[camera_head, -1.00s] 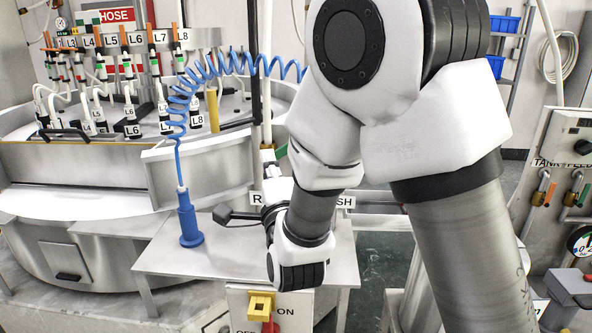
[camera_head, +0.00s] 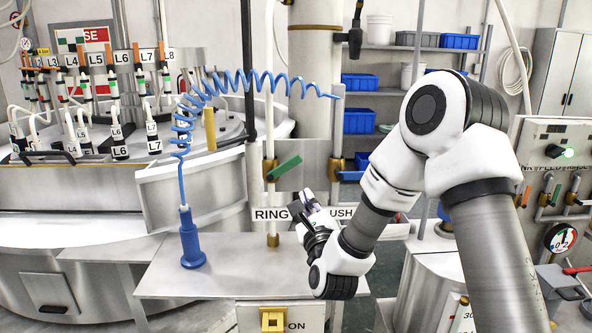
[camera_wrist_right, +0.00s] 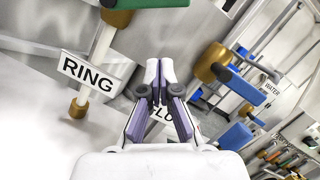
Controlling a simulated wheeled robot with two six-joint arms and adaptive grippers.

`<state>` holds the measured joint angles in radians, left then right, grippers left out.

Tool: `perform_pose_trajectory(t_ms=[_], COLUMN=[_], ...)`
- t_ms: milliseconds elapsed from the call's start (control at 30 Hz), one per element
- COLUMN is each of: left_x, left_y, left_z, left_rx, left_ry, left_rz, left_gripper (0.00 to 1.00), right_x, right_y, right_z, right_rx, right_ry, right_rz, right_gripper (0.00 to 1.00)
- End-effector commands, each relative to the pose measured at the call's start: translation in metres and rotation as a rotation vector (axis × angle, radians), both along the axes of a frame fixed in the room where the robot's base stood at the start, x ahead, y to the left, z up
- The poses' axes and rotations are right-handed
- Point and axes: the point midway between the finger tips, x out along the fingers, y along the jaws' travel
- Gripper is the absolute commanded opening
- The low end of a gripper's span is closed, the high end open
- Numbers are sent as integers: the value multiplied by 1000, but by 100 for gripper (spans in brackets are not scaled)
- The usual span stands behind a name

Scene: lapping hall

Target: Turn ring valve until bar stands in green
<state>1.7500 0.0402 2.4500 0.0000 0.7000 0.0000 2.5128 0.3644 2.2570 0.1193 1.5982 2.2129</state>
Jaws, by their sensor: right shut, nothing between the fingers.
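The ring valve has a green lever (camera_head: 285,167) on a brass body (camera_head: 269,169) on a white vertical pipe, above the RING label (camera_head: 270,215). The lever slants up to the right. In the right wrist view, the green lever (camera_wrist_right: 150,3) is cut off by the top edge and the RING label (camera_wrist_right: 87,75) is at left. My right gripper (camera_head: 298,207) is shut and empty, below and right of the lever, apart from it, partly covering the labels. Its fingers (camera_wrist_right: 160,80) are together in the wrist view. A round gauge (camera_head: 561,238) is at far right; its reading is too small to tell. My left gripper is out of view.
A second valve with a blue lever (camera_head: 350,175) is right of the ring valve. A blue post (camera_head: 190,240) with a coiled blue hose stands on the steel table (camera_head: 225,275). A yellow switch (camera_head: 273,320) is at the front. My right arm crosses the right side.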

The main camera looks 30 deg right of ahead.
Motion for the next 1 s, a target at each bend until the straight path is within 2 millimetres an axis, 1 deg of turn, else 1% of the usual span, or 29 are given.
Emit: perform_pose_trajectory(t_ms=[33, 133, 200, 300, 400, 800, 900, 1000], left_x=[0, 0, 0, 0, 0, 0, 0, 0], left_y=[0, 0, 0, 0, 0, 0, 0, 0], left_z=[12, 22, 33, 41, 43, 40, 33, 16], left_rx=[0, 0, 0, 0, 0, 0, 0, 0], left_ry=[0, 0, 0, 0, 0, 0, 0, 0], left_rz=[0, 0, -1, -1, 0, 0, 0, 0], left_gripper=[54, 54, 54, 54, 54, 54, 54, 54], right_x=[10, 29, 31, 35, 37, 37, 37, 38], right_y=[-5, -13, -3, 4, 7, 8, 8, 10], right_z=[8, 12, 27, 36, 39, 39, 44, 47], right_rx=[0, -1, -4, -3, -1, -17, -83, -118], right_ry=[-1, 0, 0, 0, 0, 11, 49, 68], right_rz=[-3, -2, 3, 1, 0, -1, -2, -1], right_gripper=[0, 0, 0, 0, 0, 0, 0, 0])
